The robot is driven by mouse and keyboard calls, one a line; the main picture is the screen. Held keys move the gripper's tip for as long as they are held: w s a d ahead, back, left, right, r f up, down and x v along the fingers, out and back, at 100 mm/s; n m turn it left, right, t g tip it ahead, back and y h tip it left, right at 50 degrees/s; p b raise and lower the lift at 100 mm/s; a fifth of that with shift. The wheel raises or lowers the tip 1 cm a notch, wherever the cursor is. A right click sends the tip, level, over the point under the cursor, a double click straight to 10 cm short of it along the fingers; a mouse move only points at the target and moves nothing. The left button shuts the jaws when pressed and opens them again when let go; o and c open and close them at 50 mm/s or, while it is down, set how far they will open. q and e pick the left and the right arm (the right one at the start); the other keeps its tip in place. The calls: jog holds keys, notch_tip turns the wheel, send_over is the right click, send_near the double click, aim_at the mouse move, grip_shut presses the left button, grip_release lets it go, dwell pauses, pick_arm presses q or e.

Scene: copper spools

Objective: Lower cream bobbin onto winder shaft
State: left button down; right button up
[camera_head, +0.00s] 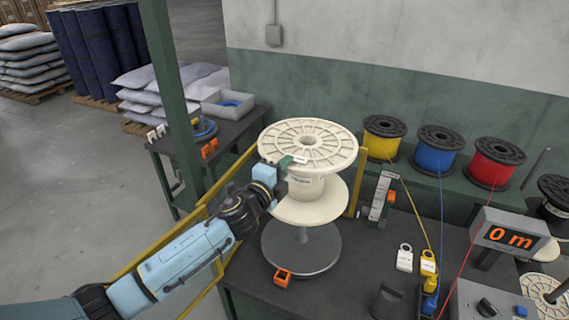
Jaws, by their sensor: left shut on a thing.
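The cream bobbin (338,150) is upright in the middle of the view, its spoked top flange facing up. My left gripper (288,172) comes in from the left and is shut on the bobbin between its two flanges; the fingertips are partly hidden. The winder has a round grey plate (318,250) under the bobbin. A short length of the winder shaft (302,235) shows between plate and lower flange (315,208). The bobbin is apart from the plate. The shaft's top is hidden, so I cannot tell how far it enters the bobbin. My right gripper is not in view.
Yellow (382,137), blue (437,150) and red (494,163) wire spools stand behind on the right. A display reading 0 m (510,233) is at the right. A yellow frame (216,190) flanks the winder. An orange block (283,278) sits by the plate's front edge.

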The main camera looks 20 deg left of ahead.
pick_arm(q)
notch_tip(320, 180, down, 22)
jog(key=b, duration=1.9)
jog(key=shift+r, duration=0.2)
jog(key=shift+f+b, duration=0.4)
jog(key=shift+f, duration=0.05)
jog(key=c, duration=1.4)
grip_release()
jog(key=shift+s, duration=0.1)
jog(key=shift+o, duration=0.3)
jog(key=shift+f, duration=0.35)
jog(key=s+a, duration=0.2)
jog(key=s, duration=1.1)
jog(key=shift+s+r, duration=0.15)
jog(key=shift+r, duration=0.05)
